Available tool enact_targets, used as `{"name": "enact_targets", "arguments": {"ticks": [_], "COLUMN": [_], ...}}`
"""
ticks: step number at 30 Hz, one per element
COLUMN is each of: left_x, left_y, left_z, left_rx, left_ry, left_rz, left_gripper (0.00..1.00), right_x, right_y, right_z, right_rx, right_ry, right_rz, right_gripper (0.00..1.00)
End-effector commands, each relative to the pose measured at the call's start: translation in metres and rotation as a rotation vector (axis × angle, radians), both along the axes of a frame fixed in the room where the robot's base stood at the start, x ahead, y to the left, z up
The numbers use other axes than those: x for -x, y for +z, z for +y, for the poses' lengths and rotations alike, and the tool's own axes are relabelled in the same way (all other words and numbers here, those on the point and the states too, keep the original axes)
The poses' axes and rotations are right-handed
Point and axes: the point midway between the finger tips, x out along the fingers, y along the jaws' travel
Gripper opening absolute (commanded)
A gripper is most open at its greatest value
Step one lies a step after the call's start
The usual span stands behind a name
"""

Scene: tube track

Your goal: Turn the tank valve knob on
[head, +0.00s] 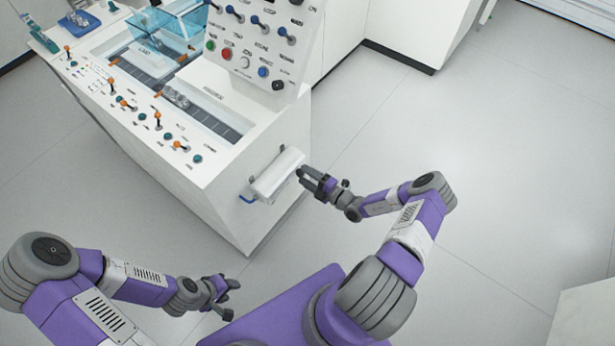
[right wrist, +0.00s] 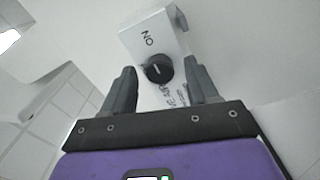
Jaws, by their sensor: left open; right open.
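The tank valve knob (right wrist: 158,69) is round and black with a pale line across its face. It sits on a white box-like valve housing (right wrist: 150,35) with dark "ON" lettering above it in the right wrist view and smaller lettering below. My right gripper (right wrist: 159,78) is open, with one finger on each side of the knob as seen; I cannot tell whether they touch it. In the head view my right gripper (head: 311,180) is beside the white tank (head: 277,174), and the knob is not discernible. My left gripper (head: 226,297) is open and empty, low in front of the machine.
The white machine (head: 232,207) carries rows of small levers and a tilted button panel (head: 254,55). A blue tube (head: 249,199) shows by the tank. Blue transparent bins (head: 165,28) stand at the back. The floor (head: 500,170) to the right is clear.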

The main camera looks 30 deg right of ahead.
Motion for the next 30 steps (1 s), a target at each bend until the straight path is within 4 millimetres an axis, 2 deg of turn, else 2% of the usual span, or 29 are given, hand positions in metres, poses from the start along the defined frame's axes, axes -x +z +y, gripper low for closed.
{"name": "enact_targets", "arguments": {"ticks": [5,15,20,30], "left_x": [0.000,0.000,0.000,0.000], "left_y": [0.005,0.015,0.016,0.016], "left_z": [0.000,0.000,0.000,0.000], "left_rx": [0.000,0.000,0.000,0.000], "left_ry": [0.000,0.000,0.000,0.000], "left_rz": [0.000,0.000,0.000,0.000], "left_gripper": [0.43,0.43,0.43,0.43], "right_x": [0.015,0.063,0.070,0.070], "right_y": [0.001,0.001,0.001,0.000], "right_z": [-0.007,-0.027,-0.029,-0.029], "right_rx": [0.001,0.001,0.000,0.000], "right_ry": [-0.003,-0.001,0.000,0.000], "right_rz": [0.002,0.002,0.000,0.000], "right_gripper": [0.59,0.59,0.59,0.59]}}
